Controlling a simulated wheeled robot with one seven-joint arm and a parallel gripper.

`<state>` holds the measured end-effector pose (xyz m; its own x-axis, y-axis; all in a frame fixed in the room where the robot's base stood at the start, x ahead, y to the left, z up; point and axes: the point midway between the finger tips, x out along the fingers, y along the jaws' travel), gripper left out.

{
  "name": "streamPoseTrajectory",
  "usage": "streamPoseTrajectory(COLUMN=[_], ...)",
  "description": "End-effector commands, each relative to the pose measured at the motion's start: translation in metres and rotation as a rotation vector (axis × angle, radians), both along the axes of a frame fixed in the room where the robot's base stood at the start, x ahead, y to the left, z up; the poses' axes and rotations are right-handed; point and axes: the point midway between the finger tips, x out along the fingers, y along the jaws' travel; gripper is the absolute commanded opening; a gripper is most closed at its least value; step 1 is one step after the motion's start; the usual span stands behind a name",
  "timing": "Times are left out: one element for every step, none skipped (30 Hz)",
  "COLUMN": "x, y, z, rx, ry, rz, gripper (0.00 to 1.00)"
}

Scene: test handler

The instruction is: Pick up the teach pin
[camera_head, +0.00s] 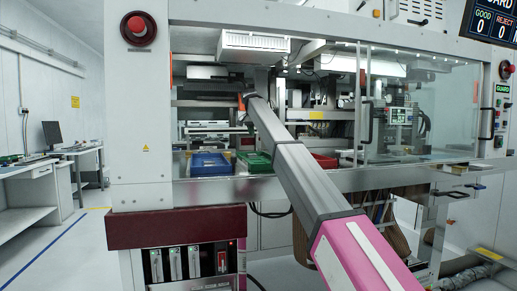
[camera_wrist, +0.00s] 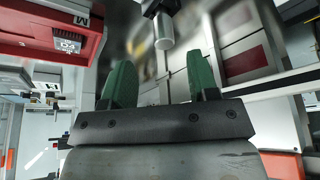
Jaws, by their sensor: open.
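In the wrist view, my gripper (camera_wrist: 160,62) has two green fingers spread apart, with nothing between them. A short pale metal cylinder (camera_wrist: 164,35) in a black holder (camera_wrist: 160,7) shows just past the fingertips, near the middle of the gap and apart from both fingers. It may be the teach pin; I cannot tell for sure. In the head view, my arm reaches into the open front of the machine, and its end near an orange part (camera_head: 242,103) is too small to read. No teach pin can be made out there.
A blue tray (camera_head: 210,171), a green tray (camera_head: 255,168) and a red tray (camera_head: 325,166) sit along the machine's front ledge. A clear guard panel (camera_head: 420,100) covers the right side. In the wrist view, a red and white unit (camera_wrist: 65,40) stands at upper left.

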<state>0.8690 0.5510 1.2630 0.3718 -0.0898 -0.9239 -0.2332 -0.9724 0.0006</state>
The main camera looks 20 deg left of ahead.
Motion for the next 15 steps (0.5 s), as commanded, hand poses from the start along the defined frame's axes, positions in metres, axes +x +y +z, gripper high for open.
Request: streamPoseTrajectory(x=[0.002, 0.003, 0.004, 0.005, 0.005, 0.006, 0.007, 0.008, 0.010, 0.011, 0.013, 0.015, 0.017, 0.019, 0.021], y=[-0.001, -0.001, -0.001, -0.001, -0.001, -0.001, -0.001, -0.001, 0.000, 0.000, 0.000, 0.000, 0.001, 0.001, 0.000], z=[-0.006, -0.009, -0.011, -0.012, -0.013, -0.015, -0.017, -0.019, -0.023, -0.026, -0.030, -0.036, -0.040, -0.044, -0.049], rx=[-0.001, 0.000, 0.000, 0.000, 0.000, 0.001, 0.001, 0.001, 0.000, 0.000, 0.000, -0.001, -0.001, -0.001, 0.001], ry=[0.001, 0.001, 0.000, 0.000, 0.000, 0.000, 0.000, 0.000, 0.000, 0.000, 0.001, 0.001, 0.001, 0.001, 0.001], rz=[0.000, 0.000, 0.000, 0.000, 0.000, 0.000, 0.000, 0.000, 0.000, 0.000, 0.000, 0.000, 0.000, 0.000, -0.001], gripper=[0.54, 0.54, 0.54, 0.54, 0.54, 0.54, 0.54, 0.54, 0.54, 0.54, 0.54, 0.54, 0.54, 0.54, 0.54])
